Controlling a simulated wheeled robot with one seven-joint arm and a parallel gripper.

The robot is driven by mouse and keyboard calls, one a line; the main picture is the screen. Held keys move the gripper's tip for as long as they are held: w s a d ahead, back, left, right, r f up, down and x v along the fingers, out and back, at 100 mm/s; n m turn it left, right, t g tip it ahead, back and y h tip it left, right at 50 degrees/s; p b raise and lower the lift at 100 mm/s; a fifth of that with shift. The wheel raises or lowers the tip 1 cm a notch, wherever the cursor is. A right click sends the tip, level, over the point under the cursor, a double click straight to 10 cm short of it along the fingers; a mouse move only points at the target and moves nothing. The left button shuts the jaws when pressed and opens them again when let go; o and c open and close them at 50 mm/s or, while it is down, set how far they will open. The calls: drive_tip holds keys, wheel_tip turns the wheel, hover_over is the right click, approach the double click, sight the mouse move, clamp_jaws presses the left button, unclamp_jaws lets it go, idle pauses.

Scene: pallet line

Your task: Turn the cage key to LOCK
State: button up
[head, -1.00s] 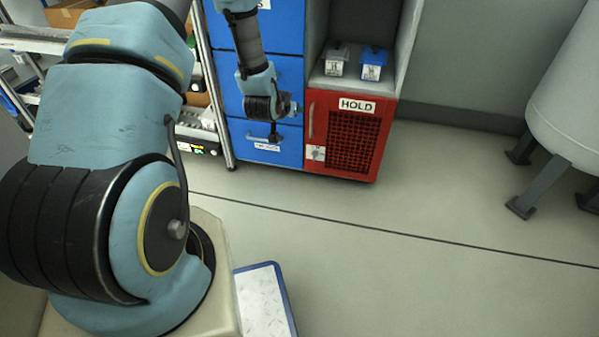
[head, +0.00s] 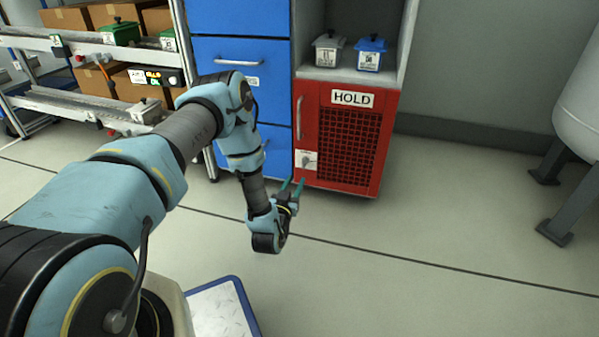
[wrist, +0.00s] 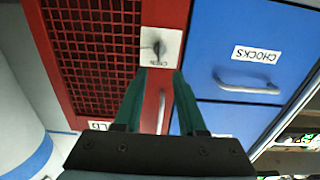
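The red cage (head: 335,190) marked HOLD has a mesh door (head: 350,145) and a grey handle (head: 299,118). The key (head: 305,160) sits on a white plate at the cage's lower left. In the wrist view the key (wrist: 159,48) is a grey knob, upside down in that picture, just beyond my fingertips. The plate's lettering is too small to read fully. My gripper (head: 293,186) is in front of the cage, a little below and left of the key, its fingers pointing at the cage. In the wrist view its two green fingers (wrist: 158,80) are apart, with nothing between them.
Blue drawers (head: 240,70) stand left of the cage; one is labelled CHOCKS (wrist: 257,53). A pale tank (head: 580,110) stands at right.

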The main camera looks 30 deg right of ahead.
sight(303, 165)
drive_tip(key=b+x, duration=0.3)
drive_tip(key=x, duration=0.4)
drive_tip(key=shift+w+d+f, duration=0.1)
drive_tip(key=shift+w+f, duration=0.05)
drive_tip(key=shift+w+d, duration=0.5)
drive_tip(key=shift+w, duration=0.05)
drive_tip(key=shift+c, duration=0.2)
clamp_jaws()
